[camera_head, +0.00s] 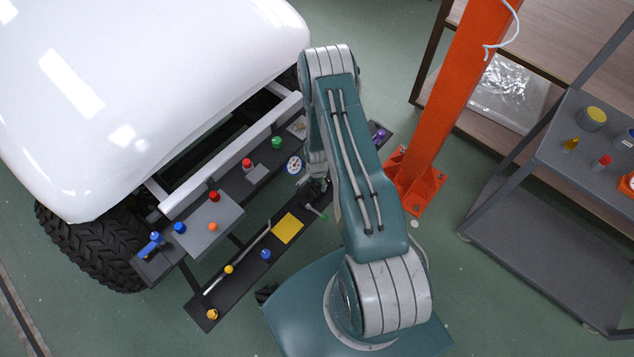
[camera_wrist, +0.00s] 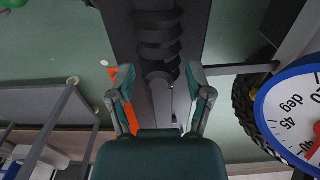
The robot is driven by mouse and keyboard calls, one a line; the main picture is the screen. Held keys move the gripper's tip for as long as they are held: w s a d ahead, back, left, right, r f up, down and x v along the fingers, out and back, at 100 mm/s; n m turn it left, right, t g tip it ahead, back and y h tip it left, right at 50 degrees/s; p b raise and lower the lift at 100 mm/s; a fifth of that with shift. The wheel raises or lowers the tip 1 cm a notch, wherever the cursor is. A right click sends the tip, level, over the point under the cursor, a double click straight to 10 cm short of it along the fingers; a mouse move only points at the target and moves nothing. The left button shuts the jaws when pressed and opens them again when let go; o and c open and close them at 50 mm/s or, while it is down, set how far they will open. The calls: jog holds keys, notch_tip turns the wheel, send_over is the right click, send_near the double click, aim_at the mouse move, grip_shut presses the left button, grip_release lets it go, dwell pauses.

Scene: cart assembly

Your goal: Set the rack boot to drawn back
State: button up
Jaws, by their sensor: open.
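The rack boot (camera_wrist: 158,35) is a black ribbed bellows at the top middle of the wrist view. Its ribs stand apart, and a grey rod (camera_wrist: 161,105) runs on from its lower end. My gripper (camera_wrist: 160,72) is open, one finger on each side of the boot's lower end and the rod. I see gaps on both sides and no clear contact. In the head view my gripper (camera_head: 318,188) is at the cart's dark rail, partly covered by my arm. The boot cannot be made out there.
A round angle dial (camera_wrist: 292,112) with a blue rim is close on the right in the wrist view. The cart's white body (camera_head: 150,90), grey box (camera_head: 203,222) and yellow plate (camera_head: 288,228) are left of my arm. An orange post (camera_head: 445,95) and grey shelf (camera_head: 530,240) stand right.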

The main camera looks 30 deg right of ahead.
grip_shut()
jog(key=w+d, duration=0.1)
jog(key=d, duration=0.2)
jog(key=w+d, duration=0.1)
jog(key=d, duration=0.3)
jog(key=w+d, duration=0.2)
jog(key=d, duration=0.2)
jog(key=shift+w+d, duration=0.1)
jog(key=shift+d, duration=0.1)
jog(key=shift+c, duration=0.3)
grip_release()
jog(key=shift+o, duration=0.3)
jog(key=shift+d, duration=0.15)
